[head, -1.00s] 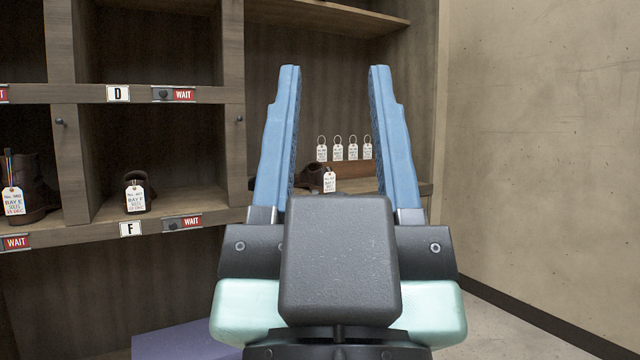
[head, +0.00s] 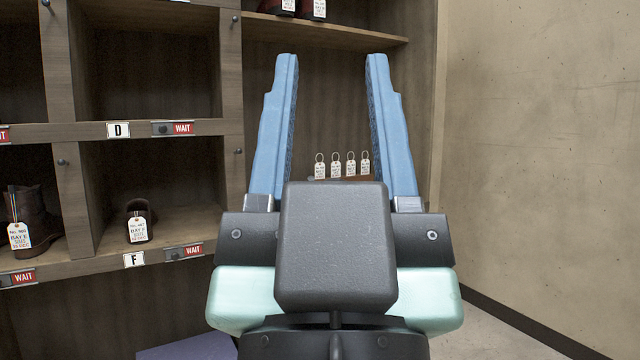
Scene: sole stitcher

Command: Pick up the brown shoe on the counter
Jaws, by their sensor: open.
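My gripper (head: 331,62) is in the middle of the head view, with its two blue fingers pointing up and spread apart. Nothing is between the fingers. The brown shoe on the counter is not visible now; my gripper's body covers the area where it showed earlier. Several white hanging tags (head: 336,166) show between the fingers, at the back of the right-hand bay.
A wooden shelf unit fills the left. Bay F holds a dark shoe with a tag (head: 137,222), and the bay left of it holds a brown boot (head: 36,222). Tagged shoes (head: 313,9) stand on the upper right shelf. A bare wall (head: 540,150) is at right.

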